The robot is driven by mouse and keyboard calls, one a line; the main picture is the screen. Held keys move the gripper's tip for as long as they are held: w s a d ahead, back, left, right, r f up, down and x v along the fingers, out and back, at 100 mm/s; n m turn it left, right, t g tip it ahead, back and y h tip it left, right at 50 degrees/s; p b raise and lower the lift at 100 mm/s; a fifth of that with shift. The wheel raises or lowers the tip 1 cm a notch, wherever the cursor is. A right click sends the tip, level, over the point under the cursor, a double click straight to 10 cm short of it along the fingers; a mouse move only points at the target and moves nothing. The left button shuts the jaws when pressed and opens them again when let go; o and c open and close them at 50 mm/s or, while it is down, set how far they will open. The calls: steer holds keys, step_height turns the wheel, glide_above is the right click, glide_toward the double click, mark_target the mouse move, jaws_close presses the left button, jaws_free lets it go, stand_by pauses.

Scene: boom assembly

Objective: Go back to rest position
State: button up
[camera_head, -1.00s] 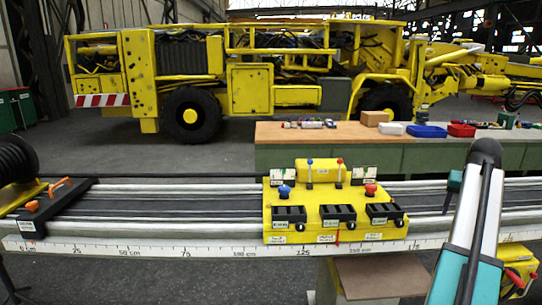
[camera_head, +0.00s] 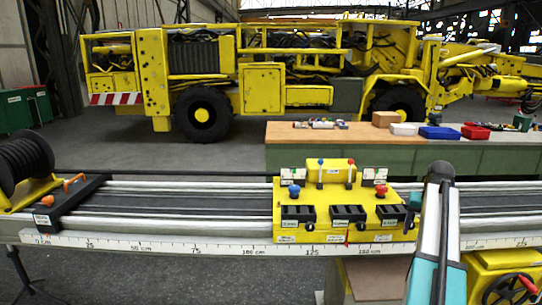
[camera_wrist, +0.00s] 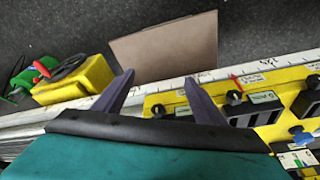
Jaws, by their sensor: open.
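My gripper (camera_wrist: 158,98) shows in the wrist view with its two dark fingers spread wide and nothing between them. It hangs over the front edge of the boom (camera_head: 180,240), beside the yellow control box (camera_head: 328,222).
A dark end block with orange levers (camera_head: 66,203) and a black reel (camera_head: 24,160) sit at the boom's left. Behind is a workbench (camera_head: 345,134) with red and blue bins. A yellow machine (camera_head: 262,88) stands farther back.

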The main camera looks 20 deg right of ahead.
steer(key=w+a+f+n+g+y, duration=0.1)
steer(key=w+a+f, duration=0.2)
steer(key=a+f, duration=0.65)
steer(key=w+a+f+n+g+y, duration=0.15)
steer(key=w+a+f, duration=0.25)
steer(key=a+f, duration=0.55)
steer(key=s+a+f+n+g, duration=0.2)
steer(key=s+a+f+n, duration=0.15)
steer(key=a+f, duration=1.3)
steer(key=s+a+f+n+g, duration=0.2)
steer(key=s+a+f+g, duration=0.1)
steer(key=s+a+f, duration=1.3)
steer(key=s+a, duration=0.1)
steer(key=s, duration=0.5)
steer(key=s+a+f, duration=0.3)
steer(key=s, duration=0.6)
steer(key=shift+a+n, duration=0.25)
steer(key=shift+n, duration=0.15)
